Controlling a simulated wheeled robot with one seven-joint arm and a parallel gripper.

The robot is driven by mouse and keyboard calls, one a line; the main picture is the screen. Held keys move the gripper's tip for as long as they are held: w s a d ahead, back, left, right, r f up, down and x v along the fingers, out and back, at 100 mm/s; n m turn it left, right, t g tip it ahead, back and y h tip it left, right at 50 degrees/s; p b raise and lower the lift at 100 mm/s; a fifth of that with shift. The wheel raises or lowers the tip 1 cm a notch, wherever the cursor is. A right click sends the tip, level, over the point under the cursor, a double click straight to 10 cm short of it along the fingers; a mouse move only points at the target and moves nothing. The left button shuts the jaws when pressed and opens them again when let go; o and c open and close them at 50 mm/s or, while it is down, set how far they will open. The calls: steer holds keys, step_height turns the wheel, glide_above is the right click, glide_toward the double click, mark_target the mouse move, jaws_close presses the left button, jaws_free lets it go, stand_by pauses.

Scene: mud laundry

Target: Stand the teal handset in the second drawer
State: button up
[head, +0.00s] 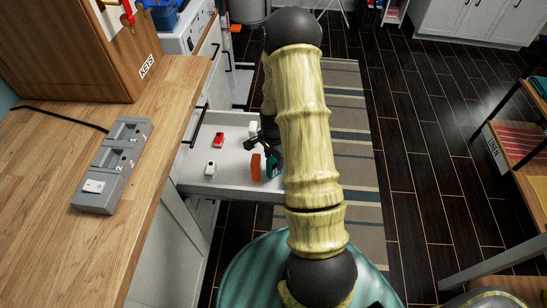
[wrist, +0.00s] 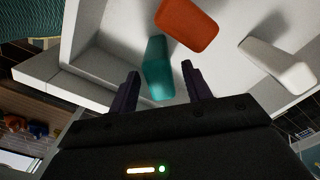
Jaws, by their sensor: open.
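The teal handset (head: 271,168) is inside the open white drawer (head: 200,186), near its right end. It looks upright in the head view, partly hidden by my arm. In the wrist view the teal handset (wrist: 158,72) shows in the gap between my fingertips, toward the left finger; I cannot tell whether they touch. My gripper (head: 264,144) is open over the drawer's right part, and its two dark fingers (wrist: 160,76) show apart in the wrist view.
An orange handset (head: 256,167) stands beside the teal one. A red one (head: 219,140) and white ones (head: 210,168) are also in the drawer. A grey numbered dock (head: 114,163) sits on the wooden counter (head: 60,230). A striped rug (head: 350,150) lies right of my arm.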

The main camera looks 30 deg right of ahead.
steer(key=shift+r, duration=0.1)
step_height(320, 180, up, 12)
steer(key=shift+p, duration=0.35)
stand_by(0.5)
steer(key=s+a+r+n+t, duration=0.2)
steer(key=s+a+r+n, duration=0.8)
steer(key=n, duration=0.5)
steer(key=s+a, duration=0.2)
steer(key=a, duration=0.1)
steer(key=shift+s+a+r+n+t, duration=0.25)
steer(key=shift+a+n+t, duration=0.05)
steer(key=shift+a+n, duration=0.1)
